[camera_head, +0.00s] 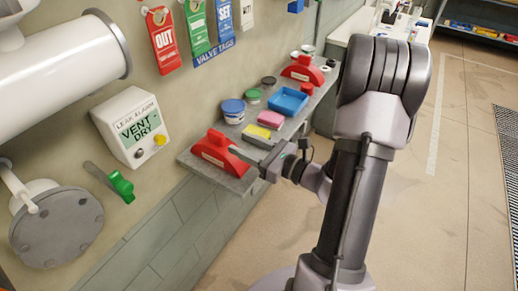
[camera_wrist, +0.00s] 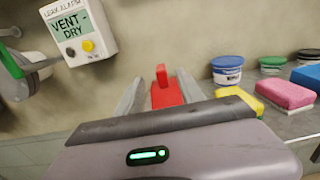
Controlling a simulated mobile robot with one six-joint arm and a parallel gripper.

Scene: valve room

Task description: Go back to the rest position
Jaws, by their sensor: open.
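The shelf also bears a blue-lidded tub (camera_head: 233,110), a yellow block (camera_head: 257,132), a pink sponge (camera_head: 271,119), a blue tray (camera_head: 288,101) and a second red piece (camera_head: 302,71). A VENT-DRY alarm box (camera_head: 136,128) and green-handled valve (camera_head: 121,186) are left. Floor at right is open.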

